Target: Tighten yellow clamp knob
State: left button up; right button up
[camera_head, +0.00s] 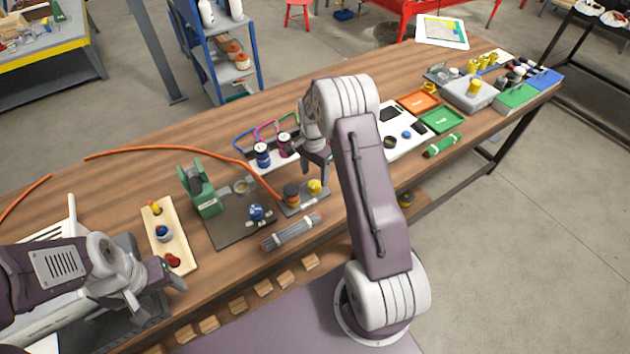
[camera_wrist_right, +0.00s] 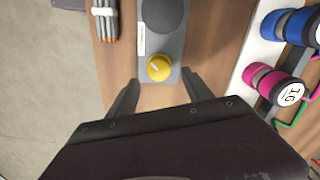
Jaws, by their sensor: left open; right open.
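The yellow clamp knob (camera_head: 314,186) sits on the right end of a small grey plate (camera_head: 303,203) on the wooden bench. In the right wrist view the knob (camera_wrist_right: 159,67) is round and yellow with a pale mark on top, on the grey plate (camera_wrist_right: 171,50). My right gripper (camera_head: 316,172) is above the knob. In the right wrist view my right gripper (camera_wrist_right: 161,86) has its fingers apart, one to each side of the knob, with nothing between them touching it. My left gripper (camera_head: 176,279) is open and empty at the lower left, near a wooden strip.
A grey rod bundle (camera_head: 291,232) lies in front. A green clamp stand (camera_head: 203,190) is left. Blue and pink labelled cylinders (camera_head: 284,145) stand behind. A wooden strip (camera_head: 166,237) carries coloured knobs.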

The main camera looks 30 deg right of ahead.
aim_at(313, 183)
notch_tip(313, 183, up, 5)
jog(key=shift+f, duration=0.1)
dwell(0.4)
jog(key=s+a+r+n+t, duration=0.1)
jog(key=s+a+r+n, duration=0.2)
jog(key=s+a+r, duration=0.4)
jog(key=s+a+f+n, duration=0.1)
jog(key=s+a+n, duration=0.1)
jog(key=s+n, duration=0.3)
jog(key=s+a+f+n, duration=0.2)
jog(key=s+n, duration=0.3)
jog(key=s, duration=0.2)
